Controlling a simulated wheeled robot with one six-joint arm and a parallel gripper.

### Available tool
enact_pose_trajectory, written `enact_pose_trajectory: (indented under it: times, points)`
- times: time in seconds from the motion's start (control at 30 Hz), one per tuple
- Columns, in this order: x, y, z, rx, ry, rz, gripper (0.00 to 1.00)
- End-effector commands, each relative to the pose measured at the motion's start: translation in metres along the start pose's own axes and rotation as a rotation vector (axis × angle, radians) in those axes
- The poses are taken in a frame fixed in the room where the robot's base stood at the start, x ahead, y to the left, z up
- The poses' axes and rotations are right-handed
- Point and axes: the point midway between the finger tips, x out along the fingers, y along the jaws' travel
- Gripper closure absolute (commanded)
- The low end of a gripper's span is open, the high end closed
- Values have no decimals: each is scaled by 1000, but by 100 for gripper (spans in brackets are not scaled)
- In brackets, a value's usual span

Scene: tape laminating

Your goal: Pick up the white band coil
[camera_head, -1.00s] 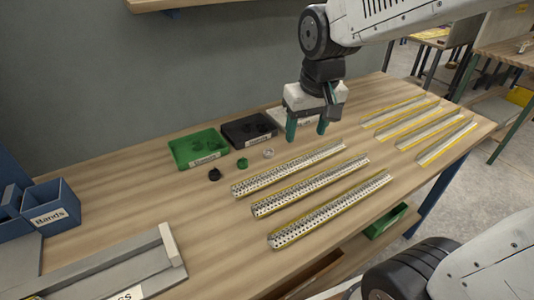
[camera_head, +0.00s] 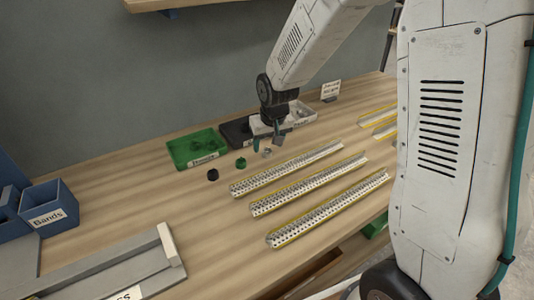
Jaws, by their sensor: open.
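The white band coil (camera_head: 266,153) is a small pale ring on the wooden table, to the right of the green coil (camera_head: 240,163) and the black coil (camera_head: 212,175). My gripper (camera_head: 267,145) points down, its teal fingers spread, right at the white coil. One finger shows to the left of the coil and the other to the right, partly covering it. I cannot tell how far the fingertips are above the table.
A green bin (camera_head: 197,148), a black bin (camera_head: 236,132) and a pale bin (camera_head: 303,117) stand behind. Several perforated strips (camera_head: 310,185) lie in front to the right. A blue Bands box (camera_head: 51,206) is at left. The table's left middle is clear.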

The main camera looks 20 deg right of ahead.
Motion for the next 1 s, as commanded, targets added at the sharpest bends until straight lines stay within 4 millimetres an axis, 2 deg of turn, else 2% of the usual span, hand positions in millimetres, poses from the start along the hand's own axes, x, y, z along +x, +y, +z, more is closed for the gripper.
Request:
enact_pose_trajectory:
  times: [0.1,0.2,0.47,0.63,1.0]
  points:
    - [19,-1,2,0,-4,0,42]
    - [27,-1,2,-1,-2,0,42]
    - [28,-1,1,-1,0,0,42]
    - [28,-1,1,-1,0,0,89]
    - [26,-1,1,-1,1,0,90]
